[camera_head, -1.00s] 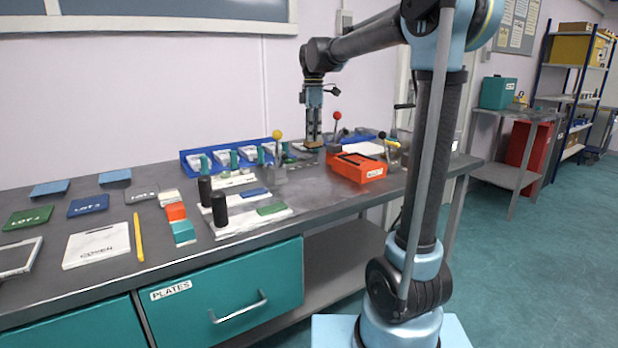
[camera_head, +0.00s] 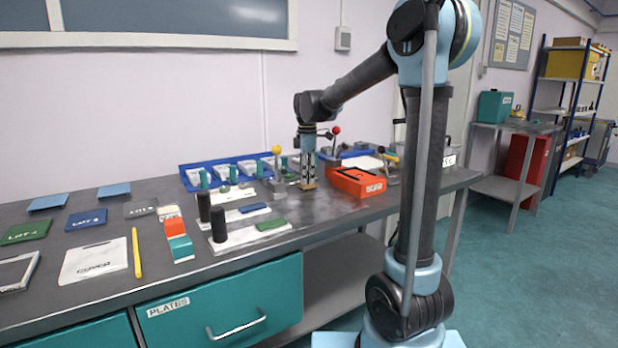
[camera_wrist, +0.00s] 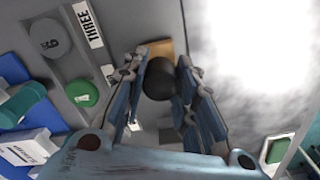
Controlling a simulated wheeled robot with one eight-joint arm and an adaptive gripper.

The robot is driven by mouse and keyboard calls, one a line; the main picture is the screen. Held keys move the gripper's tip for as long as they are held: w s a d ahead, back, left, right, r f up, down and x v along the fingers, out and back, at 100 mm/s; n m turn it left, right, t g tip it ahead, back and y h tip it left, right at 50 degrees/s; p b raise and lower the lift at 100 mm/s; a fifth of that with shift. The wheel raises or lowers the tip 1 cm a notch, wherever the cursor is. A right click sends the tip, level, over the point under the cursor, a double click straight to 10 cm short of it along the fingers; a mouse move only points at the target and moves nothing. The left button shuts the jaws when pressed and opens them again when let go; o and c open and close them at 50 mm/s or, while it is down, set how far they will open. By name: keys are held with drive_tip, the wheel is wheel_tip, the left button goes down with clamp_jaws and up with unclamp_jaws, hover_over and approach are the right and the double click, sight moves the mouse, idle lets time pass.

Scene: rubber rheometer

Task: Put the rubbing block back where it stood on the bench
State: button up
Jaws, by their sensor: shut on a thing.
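The rubbing block has a tan base (camera_head: 308,186) and, in the wrist view, a dark round knob (camera_wrist: 158,80) with part of the tan base (camera_wrist: 160,48) showing beyond it. My gripper (camera_head: 308,175) points down over the grey bench (camera_head: 330,205), between the yellow-knobbed lever and the orange-red box. In the wrist view my gripper (camera_wrist: 158,72) has its two fingers on either side of the knob, shut on it. The base is at or just above the bench top; I cannot tell whether it touches.
The yellow-knobbed lever device (camera_head: 277,170) stands close on the left. The orange-red box (camera_head: 358,183) stands close on the right. A blue rack (camera_head: 190,180) with white trays is behind. Two dark cylinders (camera_head: 218,224) stand farther left. Bare bench lies in front of the gripper.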

sight(308, 172)
drive_tip(key=o, duration=1)
drive_tip(key=shift+f, duration=0.1)
wheel_tip(308, 172, up, 12)
idle(0.5)
